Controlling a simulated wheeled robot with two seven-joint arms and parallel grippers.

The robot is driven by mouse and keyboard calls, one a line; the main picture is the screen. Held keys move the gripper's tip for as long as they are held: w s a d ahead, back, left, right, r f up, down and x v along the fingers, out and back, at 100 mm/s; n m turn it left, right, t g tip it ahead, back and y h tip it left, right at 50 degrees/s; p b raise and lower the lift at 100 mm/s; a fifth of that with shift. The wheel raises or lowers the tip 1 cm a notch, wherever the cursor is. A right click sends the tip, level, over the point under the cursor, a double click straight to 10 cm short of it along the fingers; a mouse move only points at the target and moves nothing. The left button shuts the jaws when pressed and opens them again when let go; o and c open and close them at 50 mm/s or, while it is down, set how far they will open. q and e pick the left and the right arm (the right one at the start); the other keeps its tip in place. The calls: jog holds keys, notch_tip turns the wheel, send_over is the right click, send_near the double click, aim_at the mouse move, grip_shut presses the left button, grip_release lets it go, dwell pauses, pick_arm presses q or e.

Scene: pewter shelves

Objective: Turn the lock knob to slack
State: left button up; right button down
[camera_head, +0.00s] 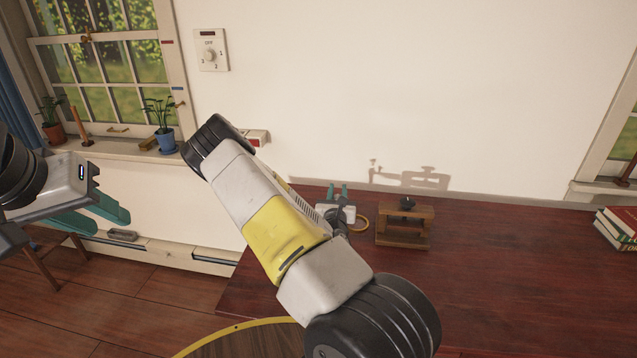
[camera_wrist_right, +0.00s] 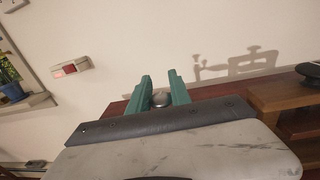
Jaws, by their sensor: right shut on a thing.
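A small round silver-grey knob (camera_wrist_right: 160,99) sits between the green fingers of my right gripper (camera_wrist_right: 160,80) in the right wrist view. I take it to be the lock knob; any marking for slack is not readable. My right gripper is shut on it. In the head view the green fingertips of my right gripper (camera_head: 338,190) show beyond my forearm, over the desk, and the knob is hidden there. My left gripper (camera_head: 108,216) is at the far left, with its green fingers apart and empty, away from the desk.
A wooden stand (camera_head: 403,238) with a black top piece is right of my right gripper, near a brass ring (camera_head: 359,224). Books (camera_head: 617,228) lie at the desk's right end. A dial plate (camera_head: 211,50) is on the wall. The desk's (camera_head: 510,265) right half is mostly clear.

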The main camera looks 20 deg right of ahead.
jog(key=shift+w+a+n+t+y, duration=0.15)
jog(key=shift+n+t+y, duration=0.2)
jog(key=shift+n+y, duration=0.35)
jog(key=shift+a+n+t+y, duration=0.1)
jog(key=shift+n+t+y, duration=0.3)
jog(key=shift+y, duration=0.5)
jog(key=shift+r, duration=0.1)
jog(key=c, duration=1.2)
grip_release()
jog(key=v, duration=0.7)
jog(key=shift+s, duration=0.4)
